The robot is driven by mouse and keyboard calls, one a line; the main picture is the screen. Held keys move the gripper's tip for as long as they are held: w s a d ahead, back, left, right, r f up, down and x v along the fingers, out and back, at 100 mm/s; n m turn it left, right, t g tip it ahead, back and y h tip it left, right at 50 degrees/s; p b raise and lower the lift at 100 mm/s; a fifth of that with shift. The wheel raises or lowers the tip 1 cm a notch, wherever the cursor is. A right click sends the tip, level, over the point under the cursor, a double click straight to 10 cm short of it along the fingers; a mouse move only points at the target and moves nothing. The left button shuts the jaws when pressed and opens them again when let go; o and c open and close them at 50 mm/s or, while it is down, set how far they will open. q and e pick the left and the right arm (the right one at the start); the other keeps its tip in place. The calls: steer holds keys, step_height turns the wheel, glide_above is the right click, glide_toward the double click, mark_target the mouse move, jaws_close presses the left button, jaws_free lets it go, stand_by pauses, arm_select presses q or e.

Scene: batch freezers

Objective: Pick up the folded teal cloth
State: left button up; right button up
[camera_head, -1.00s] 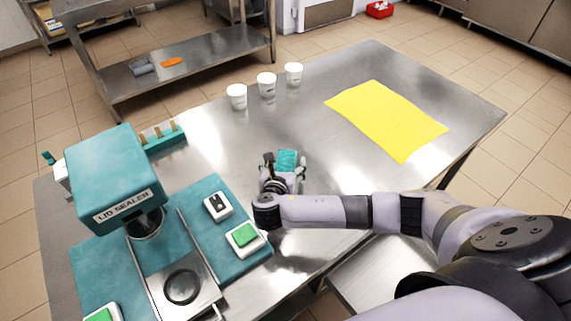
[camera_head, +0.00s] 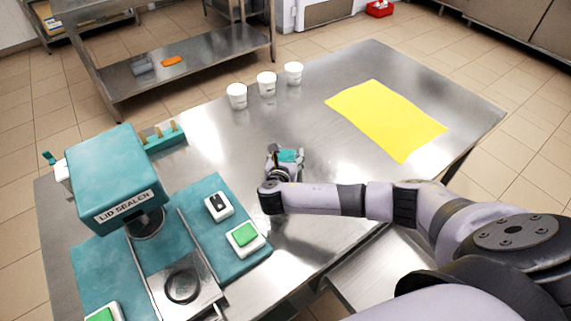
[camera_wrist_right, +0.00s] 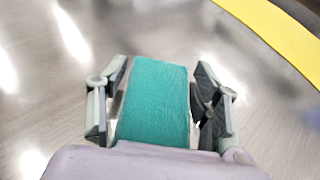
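The folded teal cloth (camera_head: 291,155) lies on the steel table, partly hidden in the head view by my right gripper (camera_head: 286,160). In the right wrist view the cloth (camera_wrist_right: 155,100) is a thick teal block between the two fingers of my right gripper (camera_wrist_right: 157,90). One finger stands on each side of it, with a narrow gap showing at each side, so the gripper is open around the cloth. The cloth's near end is hidden by my wrist. My left gripper is not in view.
A teal lid sealer (camera_head: 112,180) with its base and buttons stands at the left of the table. Three white cups (camera_head: 266,85) stand at the back. A yellow sheet (camera_head: 385,118) lies at the right. The table between them is clear.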

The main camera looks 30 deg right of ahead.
steer(key=c, duration=0.7)
steer(key=shift+c, duration=0.2)
